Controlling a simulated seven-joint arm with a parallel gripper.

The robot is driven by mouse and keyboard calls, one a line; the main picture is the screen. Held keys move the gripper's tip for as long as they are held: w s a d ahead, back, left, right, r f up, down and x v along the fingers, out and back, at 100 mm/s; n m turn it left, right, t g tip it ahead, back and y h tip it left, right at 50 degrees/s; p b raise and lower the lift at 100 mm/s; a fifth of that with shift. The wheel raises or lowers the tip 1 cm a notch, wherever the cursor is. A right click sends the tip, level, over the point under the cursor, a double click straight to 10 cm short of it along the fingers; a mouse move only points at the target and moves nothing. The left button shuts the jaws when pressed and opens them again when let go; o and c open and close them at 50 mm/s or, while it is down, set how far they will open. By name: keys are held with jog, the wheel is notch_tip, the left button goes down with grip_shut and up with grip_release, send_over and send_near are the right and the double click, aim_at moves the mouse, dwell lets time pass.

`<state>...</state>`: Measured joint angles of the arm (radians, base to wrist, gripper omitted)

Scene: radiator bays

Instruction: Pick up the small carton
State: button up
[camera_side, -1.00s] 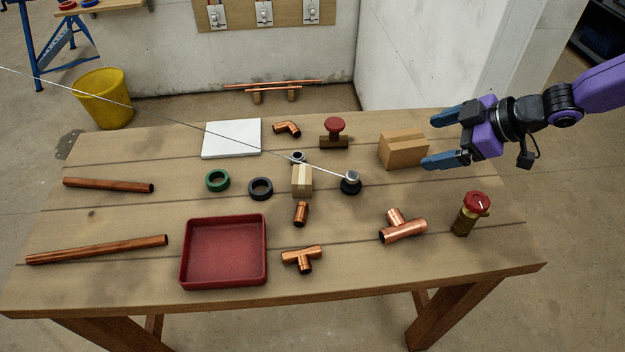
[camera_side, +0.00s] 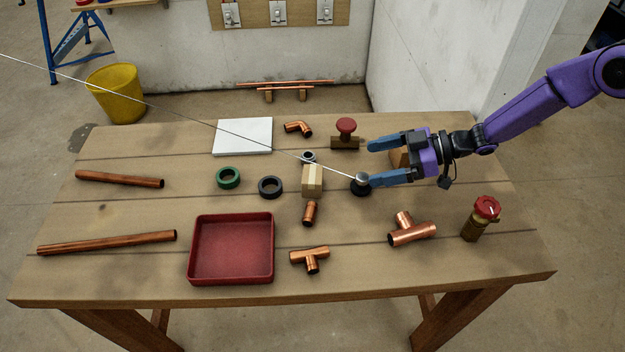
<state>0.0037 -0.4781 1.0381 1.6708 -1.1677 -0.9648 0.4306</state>
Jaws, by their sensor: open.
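The small carton (camera_side: 312,181) is a pale tan box with a lighter strip, standing upright near the middle of the wooden table.
A black-based item with a silver knob (camera_side: 361,180) stands by the near fingertip; a thin pale line runs from it to the upper left. A red-handled valve (camera_side: 346,131), grey ring (camera_side: 308,157), black ring (camera_side: 270,187) and copper fitting (camera_side: 310,213) lie around the carton.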

send_near(321, 174)
jog(key=x, duration=0.3)
jog(key=shift+s+a+r, duration=0.1)
jog(key=shift+s+a, duration=0.05)
jog(key=shift+a, duration=0.2)
jog(key=shift+x, duration=2.65)
jog(key=shift+d, duration=0.1)
jog(key=c, duration=1.2)
